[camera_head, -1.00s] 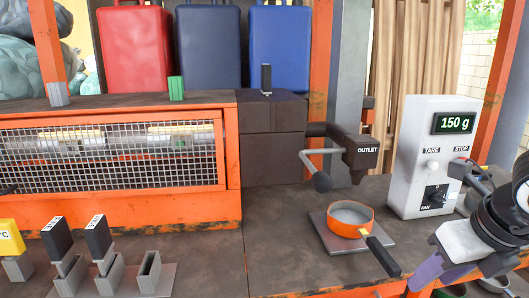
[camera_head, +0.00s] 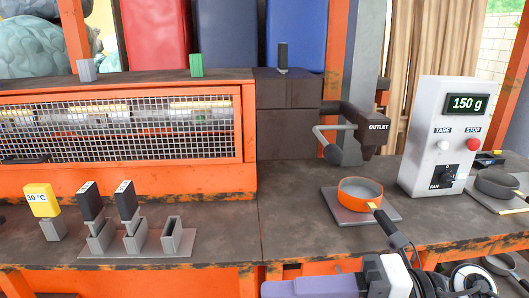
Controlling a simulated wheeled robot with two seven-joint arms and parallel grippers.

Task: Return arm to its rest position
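My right arm crosses the lower right edge of the head view. The purple and white end of my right gripper (camera_head: 325,287) points left along the bottom edge, below the front of the bench. It is cut off by the frame, and I cannot tell whether its fingers are open or shut. No object shows in it. The orange pan (camera_head: 360,190) sits on a flat grey plate (camera_head: 345,215) on the bench, its black handle reaching toward the lower right, close above my arm in the picture. My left gripper is not in view.
A white scale box (camera_head: 433,140) reading 150 g stands right of the pan. A dark pan (camera_head: 498,183) lies at the far right. The outlet pipe (camera_head: 370,128) projects behind the orange pan. Labelled blocks stand in a holder (camera_head: 140,245) at front left. The bench middle is clear.

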